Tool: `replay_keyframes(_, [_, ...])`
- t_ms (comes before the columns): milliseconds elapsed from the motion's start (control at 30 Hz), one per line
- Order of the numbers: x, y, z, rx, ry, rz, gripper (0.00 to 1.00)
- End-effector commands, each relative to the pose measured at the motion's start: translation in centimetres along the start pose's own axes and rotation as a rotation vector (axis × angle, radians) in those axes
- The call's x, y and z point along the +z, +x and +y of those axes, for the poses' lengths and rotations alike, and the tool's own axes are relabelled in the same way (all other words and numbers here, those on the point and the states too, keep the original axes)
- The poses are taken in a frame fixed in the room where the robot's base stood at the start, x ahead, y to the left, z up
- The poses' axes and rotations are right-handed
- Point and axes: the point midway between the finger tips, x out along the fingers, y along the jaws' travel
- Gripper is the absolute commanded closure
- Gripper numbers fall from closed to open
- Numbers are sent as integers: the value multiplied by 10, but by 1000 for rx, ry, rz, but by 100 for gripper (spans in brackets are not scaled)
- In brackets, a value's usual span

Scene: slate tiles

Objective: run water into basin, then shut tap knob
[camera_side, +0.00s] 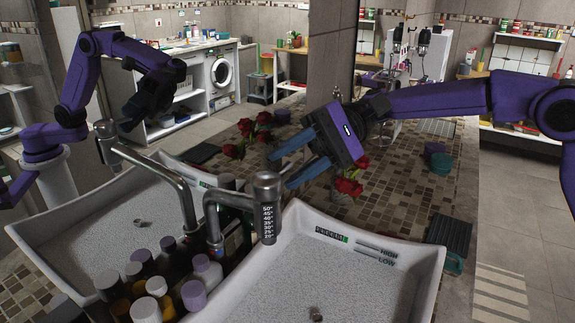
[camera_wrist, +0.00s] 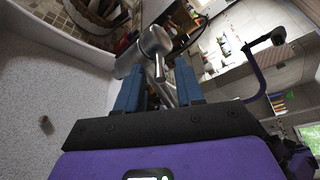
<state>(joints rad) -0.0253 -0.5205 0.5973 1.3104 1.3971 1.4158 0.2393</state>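The basin (camera_side: 318,278) is white with a speckled floor and HIGH and LOW level marks on its inner wall. No water shows in it or from the spout. The basin also shows at the left of the wrist view (camera_wrist: 55,85). The grey metal tap has a cylindrical knob (camera_side: 267,190) with a number scale. In the wrist view the knob (camera_wrist: 155,42) has a short lever pointing between my fingers. My gripper (camera_side: 281,170) has two blue fingers, spread apart, just above and beside the knob. It is open in the wrist view (camera_wrist: 158,72), and I cannot tell whether it touches the lever.
Several bottles (camera_side: 165,290) stand left of the tap. Red roses (camera_side: 347,187) in a pot stand behind the basin on the tiled counter. A second basin (camera_side: 130,240), tap and purple arm at the left look like a mirror image. A dark pad (camera_side: 448,237) lies right.

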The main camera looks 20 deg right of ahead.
Motion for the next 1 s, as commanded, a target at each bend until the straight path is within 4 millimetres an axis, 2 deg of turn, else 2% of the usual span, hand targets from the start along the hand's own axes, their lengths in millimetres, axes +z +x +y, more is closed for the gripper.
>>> replay_keyframes(200, [0, 14, 0, 1, 0, 0, 63])
replay_keyframes(467, [0, 14, 0, 1, 0, 0, 63])
replay_keyframes(600, [0, 14, 0, 1, 0, 0, 100])
replay_keyframes(1000, [2, 13, 1, -18, 9, 31, 100])
